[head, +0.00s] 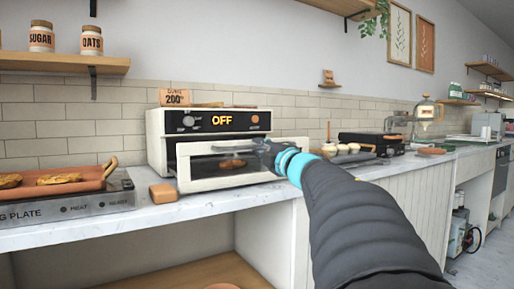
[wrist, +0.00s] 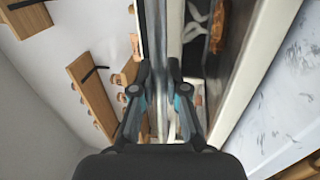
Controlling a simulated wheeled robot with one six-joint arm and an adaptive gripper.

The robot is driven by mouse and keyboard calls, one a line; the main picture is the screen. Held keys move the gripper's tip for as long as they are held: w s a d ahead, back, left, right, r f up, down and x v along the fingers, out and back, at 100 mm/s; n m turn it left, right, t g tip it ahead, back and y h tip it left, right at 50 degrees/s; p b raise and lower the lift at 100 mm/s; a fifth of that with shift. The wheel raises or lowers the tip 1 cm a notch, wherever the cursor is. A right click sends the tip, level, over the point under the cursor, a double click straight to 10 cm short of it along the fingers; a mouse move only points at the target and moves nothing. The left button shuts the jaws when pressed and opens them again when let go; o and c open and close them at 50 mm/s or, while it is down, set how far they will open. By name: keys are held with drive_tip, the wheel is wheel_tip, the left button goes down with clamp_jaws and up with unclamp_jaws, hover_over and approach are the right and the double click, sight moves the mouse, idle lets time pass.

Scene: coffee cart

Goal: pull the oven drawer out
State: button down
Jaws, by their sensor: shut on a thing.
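The oven (head: 160,140) is a white box on the counter with a black panel reading OFF. Its drawer front (head: 184,176) is a white frame with a dark window, standing a little forward of the oven body. A browned food item (head: 232,163) shows inside; browned food also shows in the wrist view (wrist: 218,28). My gripper (head: 262,149) is at the upper right of the drawer front, shut on the drawer handle (head: 228,148). In the wrist view, the fingers (wrist: 158,85) close on a long, narrow bar. The fingers hide part of the handle.
A hot plate (head: 85,205) with an orange tray (head: 85,183) stands left of the oven. A small tan block (head: 163,193) lies on the counter by the oven's front left corner. White cups (head: 341,149) and a black appliance (head: 370,140) stand to the right.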

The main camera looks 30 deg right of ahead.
idle(0.3)
drive_tip(key=c, duration=1.2)
unclamp_jaws()
drive_tip(key=s, duration=0.4)
drive_tip(key=s+f, duration=0.1)
drive_tip(key=s, duration=0.3)
drive_tip(key=s+f, duration=0.1)
drive_tip(key=s, duration=0.2)
drive_tip(key=shift+s+d+f, duration=0.2)
drive_tip(key=shift+s, duration=0.2)
